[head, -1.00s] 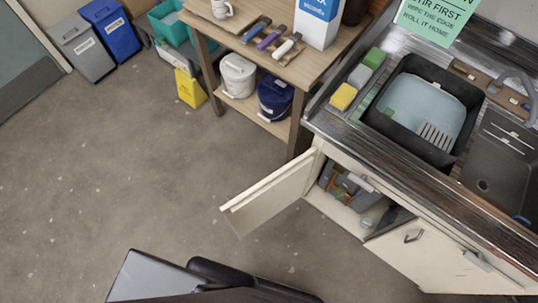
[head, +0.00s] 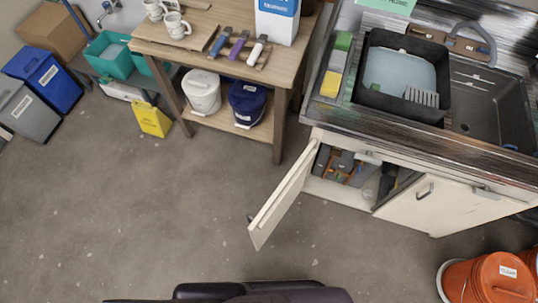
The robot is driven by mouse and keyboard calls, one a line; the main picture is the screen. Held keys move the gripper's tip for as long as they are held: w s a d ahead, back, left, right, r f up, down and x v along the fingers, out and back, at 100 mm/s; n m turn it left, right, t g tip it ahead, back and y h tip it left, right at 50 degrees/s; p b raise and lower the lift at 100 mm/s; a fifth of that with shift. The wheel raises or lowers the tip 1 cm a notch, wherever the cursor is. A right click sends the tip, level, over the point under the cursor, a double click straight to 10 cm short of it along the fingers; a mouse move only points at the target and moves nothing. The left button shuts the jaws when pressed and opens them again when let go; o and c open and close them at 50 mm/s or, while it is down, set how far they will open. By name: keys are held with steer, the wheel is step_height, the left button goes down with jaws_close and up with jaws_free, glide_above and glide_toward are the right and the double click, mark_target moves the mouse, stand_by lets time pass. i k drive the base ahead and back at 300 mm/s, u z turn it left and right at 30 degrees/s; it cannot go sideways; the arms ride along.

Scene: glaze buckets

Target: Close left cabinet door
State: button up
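The left cabinet door (head: 282,192) is cream and stands swung open to the left of the sink cabinet, in the lower middle of the head view. A small dark part, perhaps its handle, shows at its outer edge. Behind it the cabinet opening (head: 345,178) shows grey and orange items inside. The right cabinet door (head: 408,206) has a dark handle and looks shut. Dark parts of my own body show at the bottom edge. My gripper's fingers cannot be made out in the view.
Orange buckets (head: 492,278) stand on the floor at the lower right. A wooden table (head: 285,62) with a white bucket (head: 202,92) and a blue bucket (head: 247,103) on its lower shelf stands left of the sink. A yellow sign (head: 153,118) is farther left. The floor left of the door is clear.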

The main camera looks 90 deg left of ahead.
mark_target(263, 224)
steer(key=z, duration=0.05)
steer(key=k, duration=2.35)
steer(key=u, duration=1.3)
steer(key=i, duration=0.85)
